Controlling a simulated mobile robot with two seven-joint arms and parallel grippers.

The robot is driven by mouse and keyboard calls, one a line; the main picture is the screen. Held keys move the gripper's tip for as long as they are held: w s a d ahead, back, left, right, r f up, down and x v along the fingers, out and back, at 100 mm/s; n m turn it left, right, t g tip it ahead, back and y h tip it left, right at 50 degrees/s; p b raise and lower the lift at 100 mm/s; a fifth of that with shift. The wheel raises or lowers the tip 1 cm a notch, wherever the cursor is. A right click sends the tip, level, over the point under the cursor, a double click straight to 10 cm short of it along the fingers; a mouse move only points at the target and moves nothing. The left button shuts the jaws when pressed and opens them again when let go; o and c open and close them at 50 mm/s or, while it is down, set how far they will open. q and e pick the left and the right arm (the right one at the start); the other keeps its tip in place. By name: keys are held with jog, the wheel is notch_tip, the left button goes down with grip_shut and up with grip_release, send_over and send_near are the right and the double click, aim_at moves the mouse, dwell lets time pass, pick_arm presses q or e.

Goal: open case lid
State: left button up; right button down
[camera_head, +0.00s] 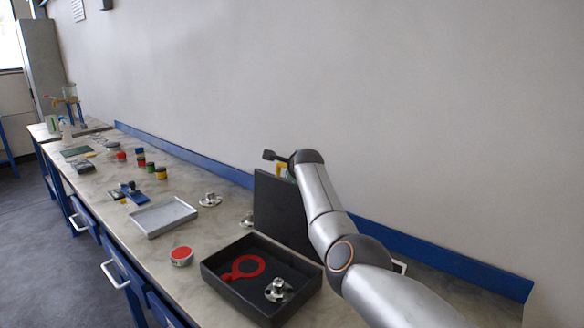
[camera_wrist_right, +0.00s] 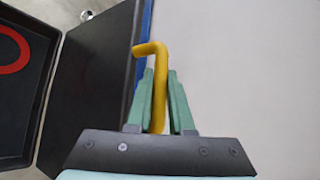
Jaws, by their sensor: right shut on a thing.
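The black case (camera_head: 232,297) stands on the bench with its inside exposed. Its lid (camera_head: 276,212) stands about upright along the case's back side. The lid also shows as a dark panel in the right wrist view (camera_wrist_right: 95,75). My right gripper (camera_wrist_right: 160,100) is shut on a bent yellow handle (camera_wrist_right: 152,50) at the lid's upper edge. In the head view my right arm reaches over from the right and hides part of the lid. My left gripper is not in view.
A red ring (camera_head: 243,267) and a metal flanged part (camera_head: 278,290) lie in the case. A red-topped tin (camera_head: 181,256) and a grey tray (camera_head: 164,217) are to its left. Metal parts (camera_head: 210,200) stand behind. A wall rises behind the bench.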

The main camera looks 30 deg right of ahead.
jog(key=shift+d, duration=0.1)
jog(key=c, duration=0.8)
grip_release()
jog(key=shift+s, duration=0.15)
jog(key=shift+s+a+r, duration=0.25)
jog(key=shift+s+a, duration=0.05)
jog(key=shift+s, duration=0.05)
jog(key=shift+b+v, duration=1.5)
jog(key=shift+v, duration=4.2)
jog(key=shift+s+d+f, duration=0.1)
jog(key=shift+d, duration=0.05)
